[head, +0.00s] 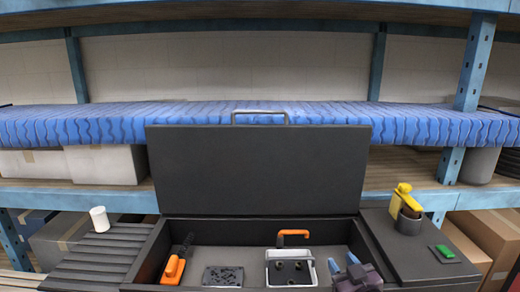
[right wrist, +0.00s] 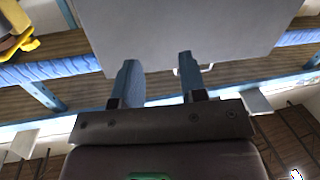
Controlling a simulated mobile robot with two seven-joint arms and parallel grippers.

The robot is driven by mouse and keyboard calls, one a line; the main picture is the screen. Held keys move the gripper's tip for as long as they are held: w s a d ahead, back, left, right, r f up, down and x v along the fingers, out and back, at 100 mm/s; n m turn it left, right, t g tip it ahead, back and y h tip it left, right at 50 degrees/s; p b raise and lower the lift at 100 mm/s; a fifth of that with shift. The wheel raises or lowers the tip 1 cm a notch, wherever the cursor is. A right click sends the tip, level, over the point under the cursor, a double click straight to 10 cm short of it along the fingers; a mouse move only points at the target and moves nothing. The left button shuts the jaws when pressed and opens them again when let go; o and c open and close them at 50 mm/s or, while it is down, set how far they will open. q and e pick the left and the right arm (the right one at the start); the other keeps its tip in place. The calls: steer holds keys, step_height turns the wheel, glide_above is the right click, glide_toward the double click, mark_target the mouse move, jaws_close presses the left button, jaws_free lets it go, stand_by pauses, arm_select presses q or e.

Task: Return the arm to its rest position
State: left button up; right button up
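My right gripper (head: 344,262) is at the bottom of the head view, over the right part of the open dark box (head: 140,270). In the right wrist view its two bluish fingers (right wrist: 158,75) stand apart with nothing between them. The raised dark lid (head: 258,170) of the box stands upright behind it and also fills the top of the right wrist view (right wrist: 180,30). My left gripper is in neither view.
A white cylinder (head: 99,219) stands left; a yellow tool (head: 406,198) and green item (head: 445,252) are right. Shelving stands behind.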

steer(key=s+d+f+m+g+h, duration=0.1)
steer(key=s+d+f+g, duration=0.2)
steer(key=s+f, duration=0.7)
steer(key=s+d+f+m+g+h, duration=0.2)
steer(key=s+d+f, duration=0.3)
steer(key=s+f, duration=0.6)
steer(key=s, duration=0.5)
steer(key=shift+s+f+g+h, duration=0.3)
steer(key=shift+s+g, duration=0.1)
steer(key=shift+d, duration=0.1)
